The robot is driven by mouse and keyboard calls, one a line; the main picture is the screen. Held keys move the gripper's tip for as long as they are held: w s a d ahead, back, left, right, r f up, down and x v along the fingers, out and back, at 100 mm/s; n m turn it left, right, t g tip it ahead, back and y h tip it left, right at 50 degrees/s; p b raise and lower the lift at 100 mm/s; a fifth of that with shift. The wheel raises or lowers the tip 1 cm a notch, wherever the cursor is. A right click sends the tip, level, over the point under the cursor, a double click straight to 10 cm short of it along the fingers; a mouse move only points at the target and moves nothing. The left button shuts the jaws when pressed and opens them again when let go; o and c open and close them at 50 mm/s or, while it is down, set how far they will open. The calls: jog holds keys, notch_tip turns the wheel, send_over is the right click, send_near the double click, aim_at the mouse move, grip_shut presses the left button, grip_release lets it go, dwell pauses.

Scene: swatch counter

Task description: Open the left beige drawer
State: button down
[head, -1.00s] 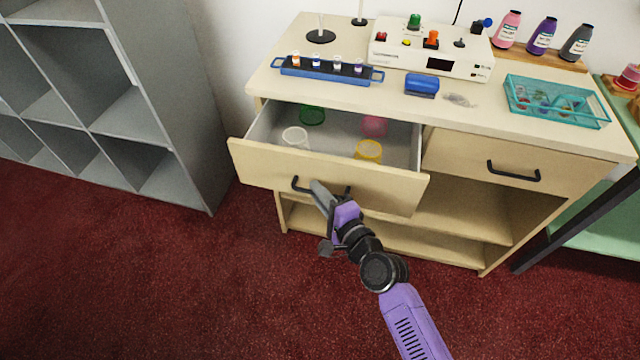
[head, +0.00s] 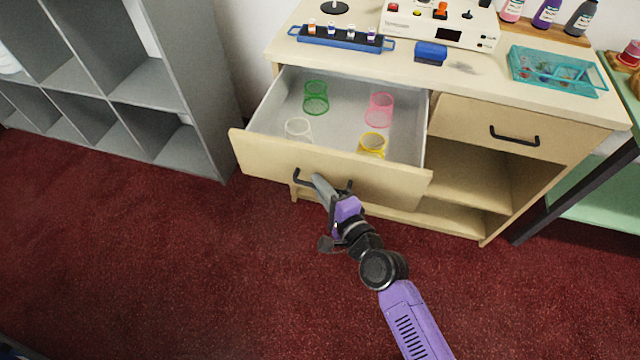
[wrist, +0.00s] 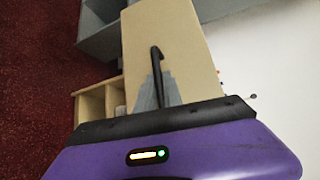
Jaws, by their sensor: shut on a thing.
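The left beige drawer (head: 390,182) is pulled well out of the counter. Inside it stand a green cup (head: 316,98), a pink cup (head: 379,110), a white cup (head: 298,129) and a yellow cup (head: 372,145), all mesh-like. My gripper (head: 320,184) is at the drawer's front, shut on its black handle (head: 303,178). In the wrist view the grey fingertips (wrist: 158,92) close around the handle (wrist: 156,58) against the beige front (wrist: 185,45). Part of the handle is hidden by the fingers.
The right drawer (head: 470,135) is shut, with an open shelf below. A grey shelf unit (head: 205,90) stands at the left. On the counter top (head: 480,75) are a blue rack (head: 340,40), a white device and a teal basket (head: 555,75). Red carpet in front is clear.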

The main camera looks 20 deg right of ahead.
jog(key=shift+d, duration=0.1)
jog(key=c, duration=1.8)
grip_release()
jog(key=shift+o, duration=0.2)
jog(key=shift+s, duration=0.1)
jog(key=v, duration=0.7)
jog(key=shift+s+b, duration=0.3)
jog(key=shift+b, duration=0.1)
jog(key=shift+r, duration=0.1)
